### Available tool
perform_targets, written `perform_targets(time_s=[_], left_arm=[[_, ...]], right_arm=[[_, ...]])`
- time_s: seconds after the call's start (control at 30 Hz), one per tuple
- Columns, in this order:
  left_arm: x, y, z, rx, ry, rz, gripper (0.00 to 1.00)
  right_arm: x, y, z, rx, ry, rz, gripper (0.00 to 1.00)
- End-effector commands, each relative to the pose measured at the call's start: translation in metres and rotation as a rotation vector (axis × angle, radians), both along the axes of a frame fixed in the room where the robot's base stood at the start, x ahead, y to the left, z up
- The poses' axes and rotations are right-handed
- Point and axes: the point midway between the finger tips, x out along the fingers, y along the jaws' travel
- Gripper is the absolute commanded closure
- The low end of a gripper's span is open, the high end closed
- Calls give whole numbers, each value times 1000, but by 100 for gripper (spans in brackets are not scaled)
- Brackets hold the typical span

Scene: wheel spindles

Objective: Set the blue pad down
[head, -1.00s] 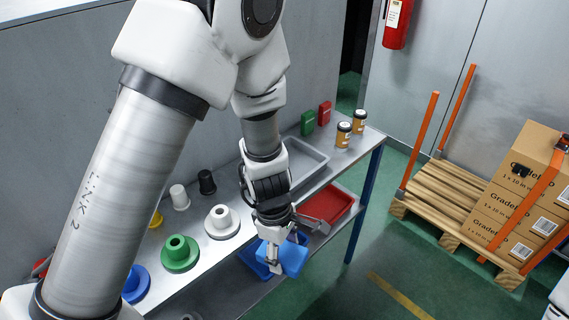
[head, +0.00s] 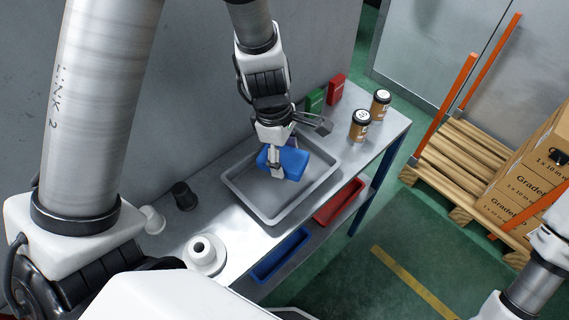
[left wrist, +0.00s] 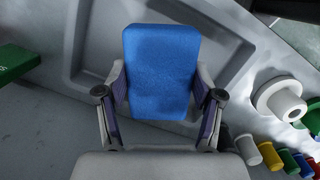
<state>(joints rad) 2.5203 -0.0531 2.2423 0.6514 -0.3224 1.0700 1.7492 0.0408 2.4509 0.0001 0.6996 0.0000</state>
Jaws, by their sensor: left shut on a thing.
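The blue pad (head: 291,163) is a soft-looking rounded block. My left gripper (head: 276,165) is shut on it and holds it over the grey tray (head: 237,187) on the metal table. In the left wrist view the pad (left wrist: 160,70) sits between the two fingers (left wrist: 160,105), with the tray (left wrist: 93,45) behind it. I cannot tell whether the pad touches the tray floor. A piece of my right arm shows at the lower right of the head view, but its gripper is not seen.
A white spindle (head: 204,254) and a black one (head: 184,195) stand left of the tray. Blue (head: 282,254) and red (head: 339,202) bins sit on the lower shelf.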

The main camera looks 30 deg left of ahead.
Motion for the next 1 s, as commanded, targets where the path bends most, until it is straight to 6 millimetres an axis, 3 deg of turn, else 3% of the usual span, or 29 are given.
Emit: perform_targets(time_s=[0.03, 0.3, 0.37, 0.7, 0.73, 0.77, 0.8, 1.0], left_arm=[[0, 0, -12, 0, 2, 0, 61], [0, 0, -54, 0, 0, 1, 61], [1, 0, -54, 0, -1, -1, 65], [1, 0, -58, 0, -1, -1, 66], [1, 0, -56, 0, -1, -1, 23], [1, 0, -56, 0, -1, -1, 12], [1, 0, -56, 0, -1, -1, 8], [1, 0, -56, 0, -1, -1, 8]], right_arm=[[0, 0, -7, 0, 0, 0, 60], [1, 0, -26, 0, -2, 1, 60], [1, 0, -25, 0, -2, 1, 60], [1, 0, -29, 0, -2, 1, 60], [1, 0, -27, 0, -2, 1, 60], [1, 0, -27, 0, -2, 1, 60], [1, 0, -27, 0, -2, 1, 60], [1, 0, -27, 0, -2, 1, 60]])
